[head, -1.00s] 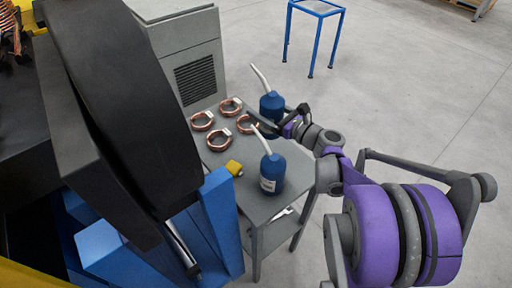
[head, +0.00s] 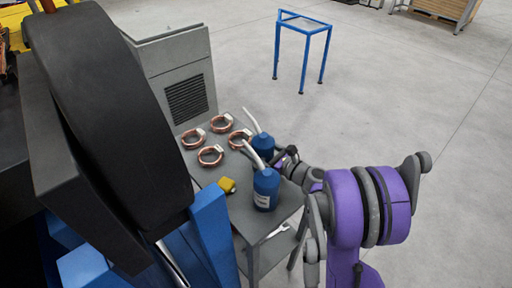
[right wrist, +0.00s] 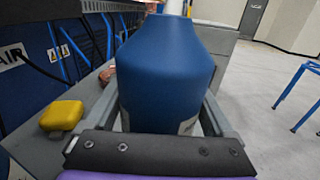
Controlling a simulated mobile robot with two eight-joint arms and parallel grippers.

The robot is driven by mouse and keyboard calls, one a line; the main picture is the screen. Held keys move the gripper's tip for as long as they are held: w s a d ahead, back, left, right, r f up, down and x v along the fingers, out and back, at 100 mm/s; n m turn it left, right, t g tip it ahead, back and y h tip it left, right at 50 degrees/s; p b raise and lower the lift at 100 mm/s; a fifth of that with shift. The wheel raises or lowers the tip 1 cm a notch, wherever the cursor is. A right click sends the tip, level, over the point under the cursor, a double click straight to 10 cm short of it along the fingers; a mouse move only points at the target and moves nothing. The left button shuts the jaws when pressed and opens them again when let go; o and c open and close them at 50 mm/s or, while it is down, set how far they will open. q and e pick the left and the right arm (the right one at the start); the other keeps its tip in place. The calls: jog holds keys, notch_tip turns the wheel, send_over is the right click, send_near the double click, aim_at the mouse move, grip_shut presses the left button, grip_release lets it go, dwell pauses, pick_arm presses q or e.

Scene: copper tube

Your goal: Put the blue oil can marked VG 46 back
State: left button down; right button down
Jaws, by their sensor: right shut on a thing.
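Two blue oil cans with pale spouts show in the head view. The rear can (head: 263,143) is at the right side of the grey table, and my right gripper (head: 284,157) is shut on it. The held can (right wrist: 168,70) fills the middle of the right wrist view between the two fingers (right wrist: 167,125). A bit of white label shows low on it, with no readable mark. The front can (head: 266,190) stands upright on the table with a white label too small to read. I cannot tell whether the held can touches the table. My left gripper is not in view.
Several copper rings (head: 211,156) lie on the grey table (head: 243,213), left of the cans. A yellow block (head: 227,185) lies left of the front can. A grey vented cabinet (head: 187,100) stands behind. A blue frame stand (head: 303,45) is far off on open floor.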

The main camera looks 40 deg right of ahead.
aim_at(272, 156)
jog(key=shift+f, duration=0.25)
grip_release()
jog(key=shift+r, duration=0.1)
jog(key=shift+r, duration=0.25)
jog(key=v, duration=1.2)
jog(key=shift+f+b, duration=0.1)
jog(key=shift+b, duration=0.25)
